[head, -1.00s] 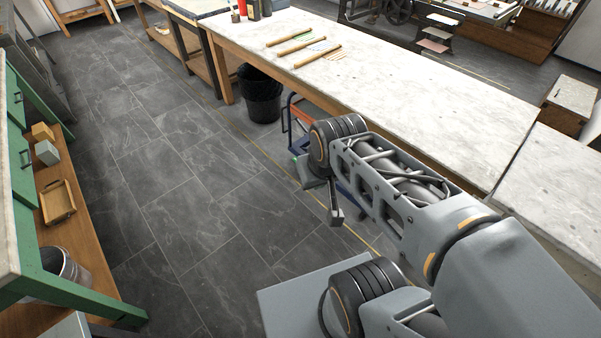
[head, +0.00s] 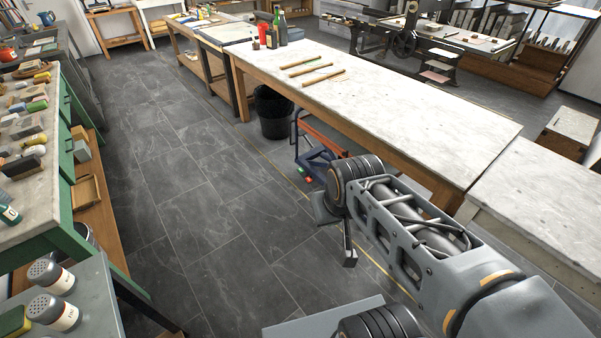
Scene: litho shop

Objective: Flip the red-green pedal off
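A small pedal (head: 304,174) with a green end and a red end sits low near the floor. It is at the foot of a blue and orange-red framed device (head: 318,150) under the long table's near side. The pedal is small in view, and its tilt cannot be told. My gripper (head: 348,250) hangs from the end of my arm, nearer to the camera, below and right of the pedal in the picture. It looks apart from the pedal. Its fingers are seen edge-on and overlap, so their opening is hidden. My arm hides part of the floor beside the device.
A long pale-topped table (head: 400,103) runs along the right, with a black bin (head: 273,115) beneath its far end. A green-framed bench (head: 35,205) with shakers in front stands at left. The tiled aisle (head: 170,170) between is clear.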

